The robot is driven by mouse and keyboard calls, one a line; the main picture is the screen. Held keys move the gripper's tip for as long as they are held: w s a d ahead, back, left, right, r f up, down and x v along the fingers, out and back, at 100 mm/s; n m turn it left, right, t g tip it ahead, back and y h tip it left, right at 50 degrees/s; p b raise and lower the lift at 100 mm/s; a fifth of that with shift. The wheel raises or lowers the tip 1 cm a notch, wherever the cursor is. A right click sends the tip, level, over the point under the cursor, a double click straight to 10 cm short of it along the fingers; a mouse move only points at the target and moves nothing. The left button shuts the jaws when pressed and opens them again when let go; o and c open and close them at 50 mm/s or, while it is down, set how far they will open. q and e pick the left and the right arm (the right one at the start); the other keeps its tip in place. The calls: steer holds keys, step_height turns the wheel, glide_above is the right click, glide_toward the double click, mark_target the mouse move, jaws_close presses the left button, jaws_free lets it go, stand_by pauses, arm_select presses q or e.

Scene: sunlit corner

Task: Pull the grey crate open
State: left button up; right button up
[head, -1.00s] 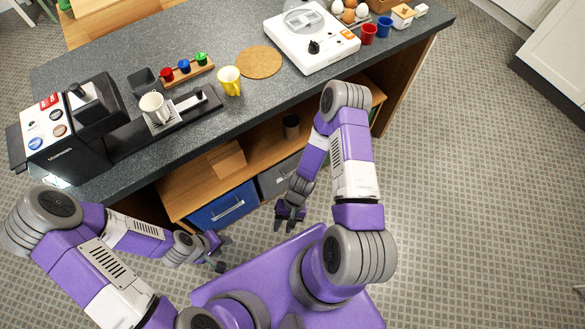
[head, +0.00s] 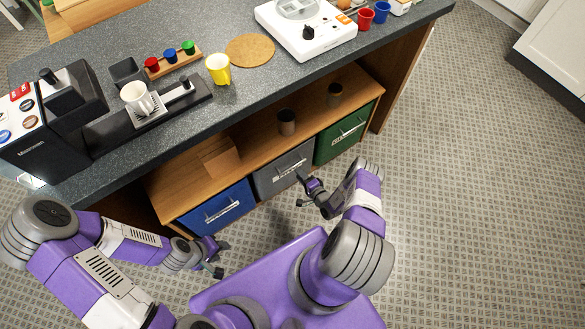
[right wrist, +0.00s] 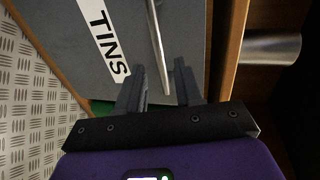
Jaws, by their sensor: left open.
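The grey crate (head: 268,184) sits in the lower shelf between a blue and a green crate, its front about level with theirs. It has a metal bar handle. In the right wrist view, the crate front (right wrist: 60,30) carries a white label reading "TINS", and the handle (right wrist: 156,40) runs up the picture. My right gripper (head: 301,190) is in front of the crate; its fingers (right wrist: 160,75) are apart, with the handle's near end between them in the picture. I cannot tell whether they touch it. My left gripper (head: 222,258) is open and empty, low in front of the blue crate.
The blue crate (head: 205,216) and green crate (head: 328,152) flank the grey one. The worktop (head: 200,120) overhangs. The floor (head: 450,200) to the right is clear.

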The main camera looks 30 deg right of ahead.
mark_target(293, 167)
steer(key=b+x, duration=0.2)
steer(key=x, duration=0.4)
steer(key=shift+w+a, duration=0.1)
steer(key=shift+w, duration=0.1)
jaws_close()
